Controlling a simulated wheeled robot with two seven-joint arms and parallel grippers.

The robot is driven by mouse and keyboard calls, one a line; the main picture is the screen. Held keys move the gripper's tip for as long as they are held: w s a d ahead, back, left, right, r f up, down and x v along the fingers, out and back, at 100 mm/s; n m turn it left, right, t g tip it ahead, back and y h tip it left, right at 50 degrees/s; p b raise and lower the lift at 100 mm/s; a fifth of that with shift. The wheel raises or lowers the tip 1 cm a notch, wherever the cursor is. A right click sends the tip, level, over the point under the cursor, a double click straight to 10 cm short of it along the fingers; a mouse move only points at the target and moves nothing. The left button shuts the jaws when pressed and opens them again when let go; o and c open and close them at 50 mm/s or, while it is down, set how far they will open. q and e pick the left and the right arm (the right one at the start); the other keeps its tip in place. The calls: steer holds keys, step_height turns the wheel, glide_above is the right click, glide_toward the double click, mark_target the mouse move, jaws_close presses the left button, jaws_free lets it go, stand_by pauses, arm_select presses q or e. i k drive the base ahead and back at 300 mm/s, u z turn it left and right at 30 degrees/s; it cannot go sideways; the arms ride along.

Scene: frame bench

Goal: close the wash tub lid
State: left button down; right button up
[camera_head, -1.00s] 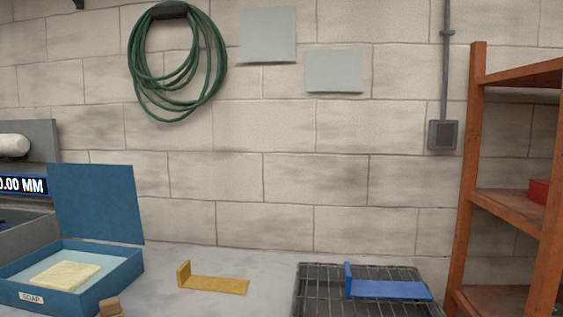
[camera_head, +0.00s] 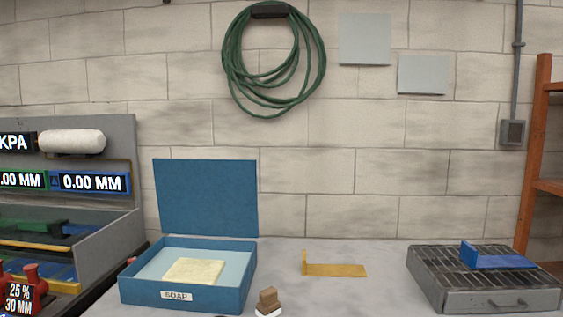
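The wash tub is a blue box (camera_head: 215,297) labelled SOAP, standing on the grey bench left of the middle in the head view. Its blue lid (camera_head: 206,198) stands upright, open, along the tub's back edge. A pale yellow block or sponge (camera_head: 195,271) lies inside on a light blue surface. Neither of my grippers is in view.
A yellow L-shaped bracket (camera_head: 335,269) lies right of the tub, and a small brown-and-white object (camera_head: 268,303) sits near its front right corner. A dark wire rack (camera_head: 484,293) holds a blue bracket (camera_head: 497,261). A grey panelled station (camera_head: 117,165) stands at left.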

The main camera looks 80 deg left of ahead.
mark_target(210, 197)
steer(key=k, duration=0.55)
steer(key=u, duration=1)
